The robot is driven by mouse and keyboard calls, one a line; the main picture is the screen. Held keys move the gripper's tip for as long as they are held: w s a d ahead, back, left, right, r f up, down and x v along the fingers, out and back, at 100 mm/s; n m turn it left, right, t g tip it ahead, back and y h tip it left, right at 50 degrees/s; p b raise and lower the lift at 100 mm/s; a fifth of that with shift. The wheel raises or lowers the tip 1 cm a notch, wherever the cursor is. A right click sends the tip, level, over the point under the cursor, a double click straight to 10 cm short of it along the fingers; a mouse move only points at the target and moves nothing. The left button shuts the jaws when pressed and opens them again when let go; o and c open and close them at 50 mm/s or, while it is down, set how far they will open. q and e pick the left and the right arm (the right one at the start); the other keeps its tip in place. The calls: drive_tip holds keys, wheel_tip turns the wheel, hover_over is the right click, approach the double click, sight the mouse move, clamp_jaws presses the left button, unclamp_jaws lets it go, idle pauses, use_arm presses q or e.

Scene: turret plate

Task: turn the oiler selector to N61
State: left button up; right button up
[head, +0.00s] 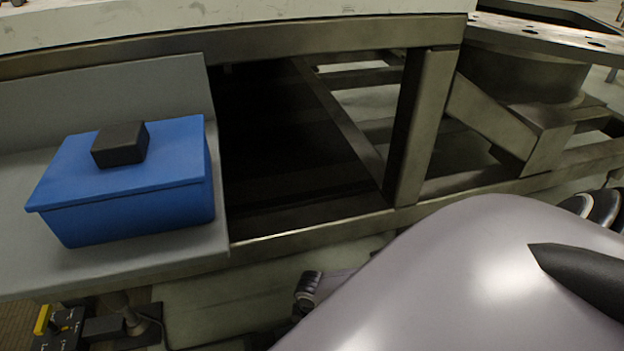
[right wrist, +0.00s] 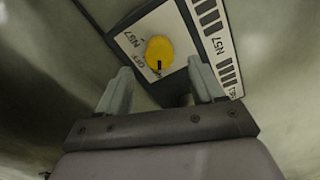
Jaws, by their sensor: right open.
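The selector is a yellow round knob (right wrist: 160,53) on a white label plate (right wrist: 133,32) in the right wrist view. A short black mark on the knob points toward the bottom of the picture. Lettering beside the knob reads N57 and what looks like OFF; I cannot make out N61. My right gripper (right wrist: 161,68) is open, its two grey fingers apart and pointing toward the plate. The knob shows between the fingertips; I cannot tell how much distance lies between them. My left gripper is in neither view.
A second white label strip (right wrist: 212,35) with dark bars and N57 lies right of the knob. In the head view, a blue box (head: 130,215) with a black block (head: 120,145) on its lid stands on a grey shelf (head: 30,270). A metal frame (head: 420,125) stands right of it.

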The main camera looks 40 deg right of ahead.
drive_tip(key=shift+r+p, duration=0.65)
drive_tip(key=shift+r, duration=0.85)
